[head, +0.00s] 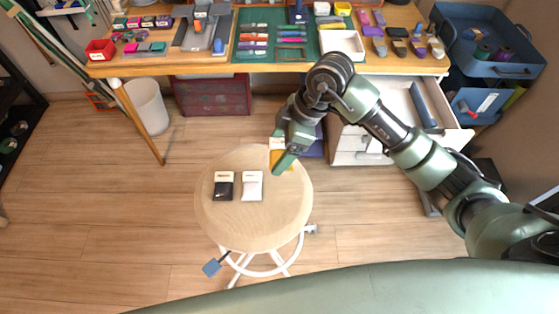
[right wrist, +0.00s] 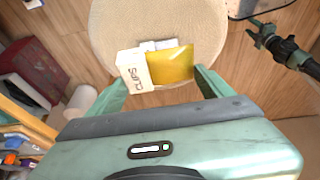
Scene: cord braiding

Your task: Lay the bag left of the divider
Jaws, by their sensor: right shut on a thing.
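A yellow bag with a white header printed "CLIPS" (right wrist: 172,66) is between the fingers of my right gripper (right wrist: 160,84). The right gripper is shut on it, over the far right part of the round stool. In the head view the bag (head: 280,160) is partly hidden by the gripper. A dark blue-grey bar (head: 424,104), which looks like the divider, stands in the open white drawer (head: 398,100) at the right. My left gripper (right wrist: 258,34) shows small at the right wrist view's upper right, its fingers apart and empty; it is outside the head view.
A black bag (head: 223,190) and a white bag (head: 252,187) lie on the wooden stool (head: 253,225). The workbench (head: 270,67) behind is crowded with tools and small items. A white bin (head: 148,106) stands below it. The drawer shows free room left of the bar.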

